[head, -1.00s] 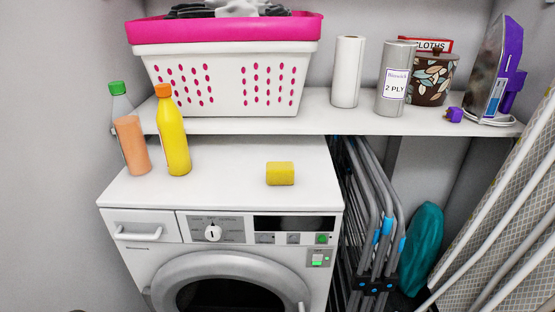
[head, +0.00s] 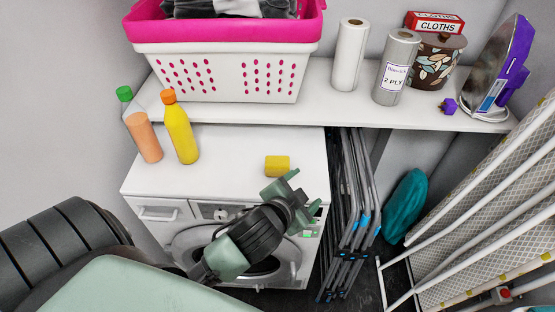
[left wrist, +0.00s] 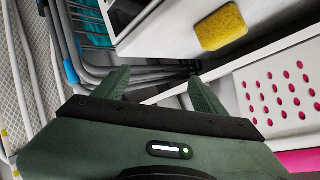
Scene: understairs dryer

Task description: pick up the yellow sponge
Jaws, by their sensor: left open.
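The yellow sponge (head: 277,166) lies on the white top of the dryer (head: 230,150), near its right front edge. It also shows at the top of the left wrist view (left wrist: 222,27), beyond the fingers. My left gripper (head: 303,190) is open and empty, in front of the sponge and to its right in the head view, apart from it. Its two green fingers show spread in the left wrist view (left wrist: 157,85). My right gripper is not seen.
An orange bottle (head: 145,137) and a yellow bottle (head: 181,133) stand left on the dryer. A shelf (head: 315,108) behind holds a pink-rimmed basket (head: 225,65) and paper rolls (head: 349,53). A folded drying rack (head: 350,215) stands right of the dryer.

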